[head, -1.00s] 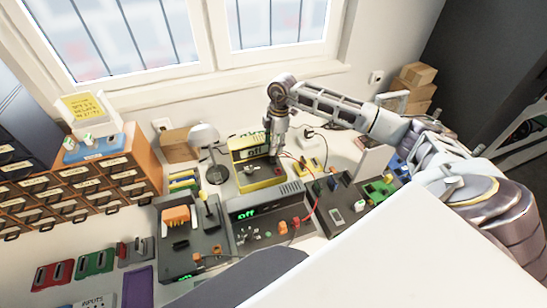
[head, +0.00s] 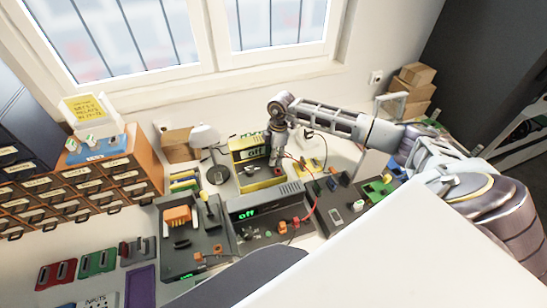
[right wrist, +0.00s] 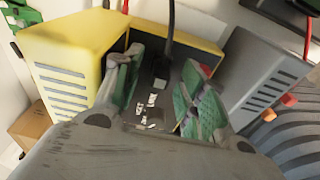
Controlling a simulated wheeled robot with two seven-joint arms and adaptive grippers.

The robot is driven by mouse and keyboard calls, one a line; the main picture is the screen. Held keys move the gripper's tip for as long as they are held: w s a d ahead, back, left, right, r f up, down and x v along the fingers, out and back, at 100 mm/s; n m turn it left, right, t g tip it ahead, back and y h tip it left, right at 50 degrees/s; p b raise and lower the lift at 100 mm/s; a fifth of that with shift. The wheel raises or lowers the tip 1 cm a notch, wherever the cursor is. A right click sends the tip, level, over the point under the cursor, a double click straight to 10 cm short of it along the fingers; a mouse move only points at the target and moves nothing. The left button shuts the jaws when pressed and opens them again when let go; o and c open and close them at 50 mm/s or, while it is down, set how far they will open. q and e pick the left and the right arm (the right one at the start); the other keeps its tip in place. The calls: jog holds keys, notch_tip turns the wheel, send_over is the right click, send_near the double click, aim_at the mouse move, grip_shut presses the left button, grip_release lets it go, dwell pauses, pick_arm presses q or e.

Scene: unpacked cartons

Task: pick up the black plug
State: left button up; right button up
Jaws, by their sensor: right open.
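In the right wrist view, a black cable (right wrist: 171,25) runs down to a dark plug-like piece (right wrist: 161,72) between my fingers; I take this to be the black plug. Below it is a dark surface with white markings (right wrist: 150,112). My right gripper (right wrist: 160,92) is open, with one green-padded finger on each side of the plug. I see no clear contact, and the plug's lower end is hard to make out. In the head view my right gripper (head: 276,160) points down at the yellow-framed device (head: 252,150), and the plug cannot be made out there. My left gripper is not in view.
A yellow housing (right wrist: 75,55) and a grey box (right wrist: 262,70) stand close on either side of my right fingers. A lamp (head: 205,138) stands left of the yellow device. A grey unit with a green display (head: 250,212) and red wires lies in front.

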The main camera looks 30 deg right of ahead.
jog(key=shift+f, duration=0.2)
dwell(0.3)
jog(key=c, duration=0.9)
jog(key=shift+o, duration=0.2)
jog(key=shift+r, duration=0.15)
jog(key=shift+r+b, duration=0.7)
jog(key=shift+r, duration=4.2)
